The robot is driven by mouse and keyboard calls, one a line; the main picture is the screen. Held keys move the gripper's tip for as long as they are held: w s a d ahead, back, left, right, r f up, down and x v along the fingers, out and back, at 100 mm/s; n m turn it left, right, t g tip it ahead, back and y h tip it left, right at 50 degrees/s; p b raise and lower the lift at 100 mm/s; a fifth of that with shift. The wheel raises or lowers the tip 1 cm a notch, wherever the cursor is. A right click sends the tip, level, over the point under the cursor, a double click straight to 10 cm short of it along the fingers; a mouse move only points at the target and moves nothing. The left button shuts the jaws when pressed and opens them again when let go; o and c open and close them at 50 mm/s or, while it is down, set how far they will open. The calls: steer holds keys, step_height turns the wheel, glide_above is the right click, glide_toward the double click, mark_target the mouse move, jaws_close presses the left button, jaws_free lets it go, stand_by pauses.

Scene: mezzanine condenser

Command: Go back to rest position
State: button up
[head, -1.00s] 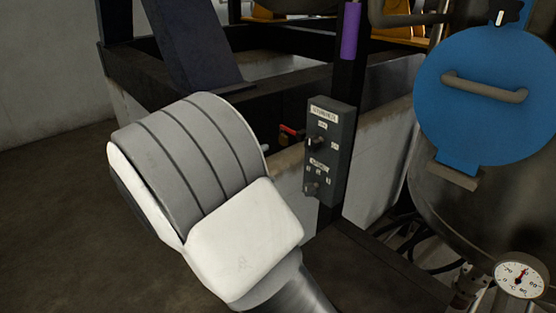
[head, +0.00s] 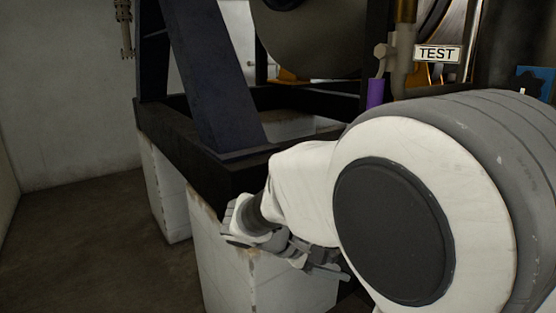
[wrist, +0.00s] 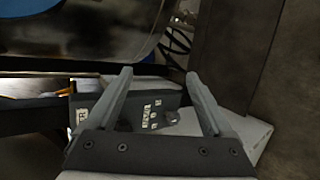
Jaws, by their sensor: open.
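My gripper (wrist: 160,75) is open and empty in the wrist view, its two grey fingers spread apart. The dark control box (wrist: 158,104) with pale labels and a knob shows between and behind the fingers. I cannot tell how far it is from them, but nothing is gripped. In the head view my arm is folded across the right and middle, and my gripper (head: 335,268) is small and partly hidden near the white block. The control box is hidden behind my arm in that view.
A black frame (head: 185,130) rests on pale blocks (head: 215,255). A purple-sleeved post (head: 375,93) and a TEST sign (head: 437,54) stand at upper right. A shiny metal vessel (wrist: 90,50) fills the wrist view's upper left. Bare floor (head: 100,240) lies open at left.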

steer(key=s+r+m+t+y, duration=0.1)
steer(key=s+m+y, duration=0.2)
steer(key=s, duration=0.6)
steer(key=s+r+m+t+y+p, duration=0.1)
steer(key=s+r+m+y, duration=0.1)
steer(key=s+y, duration=0.6)
steer(key=shift+s+d+r+m, duration=0.2)
steer(key=shift+s+d+m, duration=0.3)
steer(key=shift+m, duration=0.1)
